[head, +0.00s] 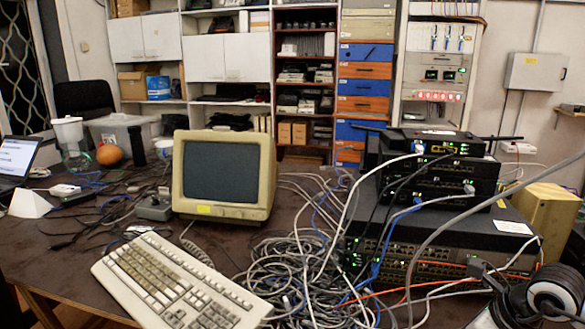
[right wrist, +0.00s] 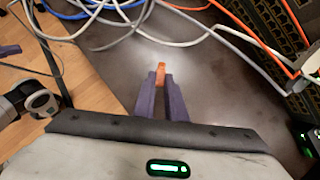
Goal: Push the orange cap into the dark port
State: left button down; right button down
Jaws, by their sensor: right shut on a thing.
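My right gripper (right wrist: 161,82) shows in the right wrist view with its two purple fingers shut on the orange cap (right wrist: 161,71). The cap's end sticks out beyond the fingertips, over the dark tabletop. A dark rack switch with rows of ports (right wrist: 262,30) is at the upper right of that view, apart from the cap. The large switch also shows in the head view (head: 440,262); I cannot tell which port is the dark one. A purple piece (right wrist: 10,50) at the wrist view's left edge may be a finger of my left gripper; its opening does not show.
Tangled grey and blue cables (head: 290,275) cover the table left of the switch stack. Orange cables (right wrist: 270,45) run in front of the switch. Tabletop near the cap is bare.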

jog(key=shift+r+p, duration=1.55)
jog(key=shift+r, duration=0.95)
jog(key=shift+w+f, duration=0.1)
jog(key=shift+w, duration=0.15)
jog(key=w+m+h, duration=0.1)
jog(key=w+m, duration=0.2)
jog(key=m, duration=0.1)
jog(key=w+m+h, duration=0.2)
jog(key=w+m, duration=0.2)
jog(key=shift+w+t+h, duration=0.2)
jog(key=shift+t+h, duration=0.1)
jog(key=shift+t, duration=0.1)
jog(key=shift+w+d+r+m+h, duration=0.1)
jog(key=shift+w+r+m+h, duration=0.2)
jog(key=shift+w+m, duration=0.2)
jog(key=shift+w+d, duration=0.25)
jog(key=shift+w, duration=0.8)
jog(key=shift+w+d, duration=0.25)
jog(key=shift+w, duration=0.9)
